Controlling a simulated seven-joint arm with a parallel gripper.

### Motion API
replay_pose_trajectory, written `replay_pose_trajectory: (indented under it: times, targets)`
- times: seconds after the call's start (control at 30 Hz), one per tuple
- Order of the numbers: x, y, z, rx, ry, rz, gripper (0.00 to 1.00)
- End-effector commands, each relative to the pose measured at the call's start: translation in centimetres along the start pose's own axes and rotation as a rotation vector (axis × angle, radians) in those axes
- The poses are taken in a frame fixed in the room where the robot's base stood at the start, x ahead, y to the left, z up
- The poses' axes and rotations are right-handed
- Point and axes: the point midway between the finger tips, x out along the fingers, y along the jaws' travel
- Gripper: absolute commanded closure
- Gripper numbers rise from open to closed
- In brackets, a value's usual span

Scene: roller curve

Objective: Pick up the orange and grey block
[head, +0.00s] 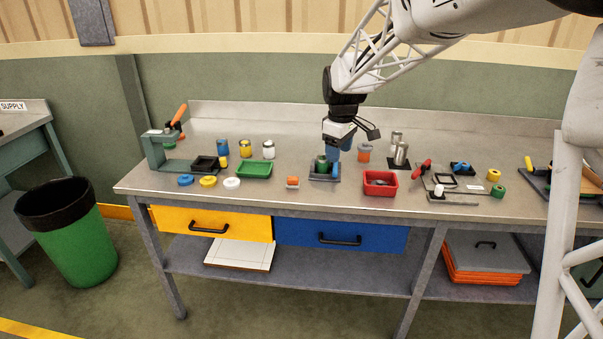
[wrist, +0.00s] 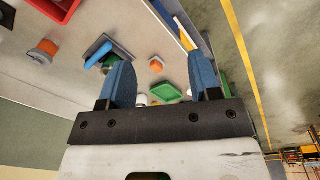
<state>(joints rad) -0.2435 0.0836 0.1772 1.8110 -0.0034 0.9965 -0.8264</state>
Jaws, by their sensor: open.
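The small orange and grey block (head: 292,182) sits on the bench near its front edge, orange on top of a grey lower part. It also shows in the wrist view (wrist: 156,65), between my fingers in the picture but well beyond them. My gripper (head: 341,147) is open and empty above the bench, to the right of the block and farther back in the head view. Its two blue fingers (wrist: 160,60) are wide apart in the wrist view. Nothing hides the block in the head view.
A grey tray with a blue and a green piece (head: 324,168) stands right of the block. A green tray (head: 254,170) is left, a red bin (head: 380,183) right. An orange and grey cylinder (head: 365,152) stands behind the bin. Bare bench lies around the block.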

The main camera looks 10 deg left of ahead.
Motion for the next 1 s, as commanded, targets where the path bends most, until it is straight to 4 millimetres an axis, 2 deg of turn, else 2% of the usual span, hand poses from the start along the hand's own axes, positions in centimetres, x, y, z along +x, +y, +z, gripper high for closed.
replay_pose_trajectory:
  times: [0.03,0.3,0.6,0.8,1.0]
  targets:
    - [0.9,0.6,-1.3,-0.028,-0.004,-0.006,0.43]
    - [4.6,2.8,-7.6,-0.188,-0.015,-0.025,0.43]
    - [9.7,4.5,-14.6,-0.364,-0.027,-0.05,0.43]
    - [12.5,5.1,-18.0,-0.455,-0.031,-0.061,0.43]
    - [13.8,5.3,-19.5,-0.496,-0.032,-0.066,0.43]
